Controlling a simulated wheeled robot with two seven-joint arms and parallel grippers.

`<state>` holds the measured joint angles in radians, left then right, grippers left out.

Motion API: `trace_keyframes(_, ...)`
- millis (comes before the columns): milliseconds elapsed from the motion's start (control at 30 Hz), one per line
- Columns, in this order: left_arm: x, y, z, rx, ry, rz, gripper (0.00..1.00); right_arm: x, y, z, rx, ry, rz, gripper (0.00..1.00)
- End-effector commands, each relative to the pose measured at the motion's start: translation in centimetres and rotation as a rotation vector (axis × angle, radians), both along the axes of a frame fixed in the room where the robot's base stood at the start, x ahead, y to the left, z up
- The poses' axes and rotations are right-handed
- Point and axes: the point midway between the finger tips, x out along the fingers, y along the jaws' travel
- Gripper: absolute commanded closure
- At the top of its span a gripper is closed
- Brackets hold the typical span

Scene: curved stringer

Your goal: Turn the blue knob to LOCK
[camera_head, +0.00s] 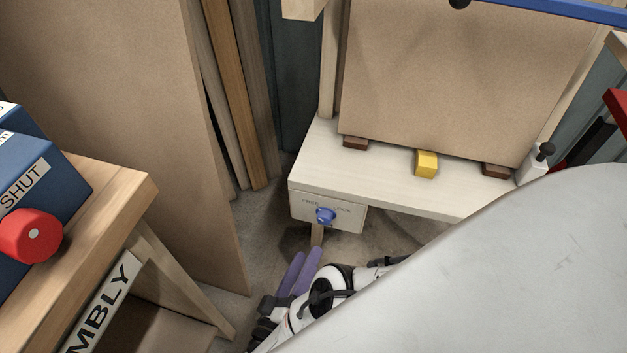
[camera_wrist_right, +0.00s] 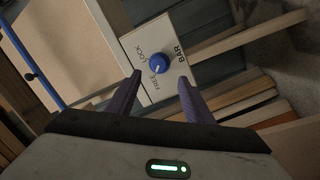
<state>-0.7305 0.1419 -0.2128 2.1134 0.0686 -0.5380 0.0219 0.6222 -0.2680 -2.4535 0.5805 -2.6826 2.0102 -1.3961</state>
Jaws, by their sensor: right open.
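The blue knob (camera_head: 325,215) sits on the front of a pale box under the white bench (camera_head: 400,185), between the words FREE on the left and LOCK on the right. In the right wrist view the knob (camera_wrist_right: 159,63) shows a small white mark that appears to be on its FREE side. My right gripper (camera_head: 307,254) has purple fingers and is just below and in front of the knob. In the wrist view the right gripper (camera_wrist_right: 160,80) is open and empty, its fingertips apart and short of the knob. My left gripper is not in view.
A brown board (camera_head: 450,75) stands on the bench with a yellow block (camera_head: 427,163) at its foot. At left a wooden table (camera_head: 110,185) carries a blue box with a red knob (camera_head: 33,235). Leaning planks (camera_head: 233,90) stand left of the bench.

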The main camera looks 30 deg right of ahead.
Motion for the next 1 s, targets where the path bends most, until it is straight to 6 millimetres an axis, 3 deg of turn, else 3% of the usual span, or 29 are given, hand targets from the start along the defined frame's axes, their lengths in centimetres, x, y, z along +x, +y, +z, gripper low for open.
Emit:
trace_keyframes(500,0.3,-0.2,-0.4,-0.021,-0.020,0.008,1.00,4.7,-7.3,0.0,0.000,0.000,-0.004,0.53)
trace_keyframes(933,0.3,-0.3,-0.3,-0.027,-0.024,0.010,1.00,5.3,-8.1,0.1,0.001,0.000,-0.002,0.53)
trace_keyframes(1000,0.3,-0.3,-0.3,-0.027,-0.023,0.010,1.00,5.3,-8.1,0.1,0.001,0.000,-0.002,0.63)
